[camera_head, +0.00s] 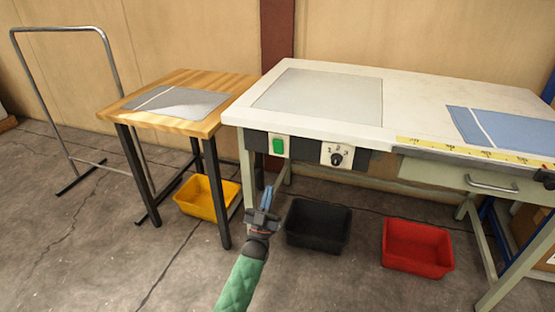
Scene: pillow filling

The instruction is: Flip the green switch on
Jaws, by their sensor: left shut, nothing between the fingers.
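The green switch (278,146) sits on a pale plate on the dark front panel of the white workbench (440,97), near its left end. I cannot tell whether it is on or off. My left gripper (268,190) is shut and empty. It points up toward the panel and shows below and slightly left of the switch, with a visible gap between them in the picture. My left arm comes in from the bottom with a green sleeve. My right gripper is not in view.
A black dial (337,158) is right of the switch. A black bin (318,226), a red bin (417,247) and a yellow bin (207,197) stand on the floor. A wooden table (218,92) is at left, beside a metal rack (112,85). The front floor is clear.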

